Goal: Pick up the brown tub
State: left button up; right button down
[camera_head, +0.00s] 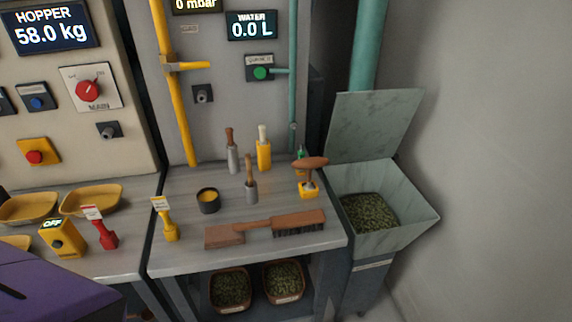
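Two brown tubs filled with green pellets stand side by side on the shelf under the workbench. The left brown tub (230,307) and the right brown tub (284,298) each have a pale label low on the front, too small to read. Their rims are just below the front edge of the bench top. Neither of my grippers is in view.
The bench top (185,258) above carries a brush (298,223), a dustpan-like brown piece (225,236), a dark cup (208,201) and several handled tools. An open grey hopper (400,238) with pellets stands right. Yellow trays (91,198) lie left.

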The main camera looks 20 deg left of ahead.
aim_at(230, 288)
jog(key=u, duration=1.35)
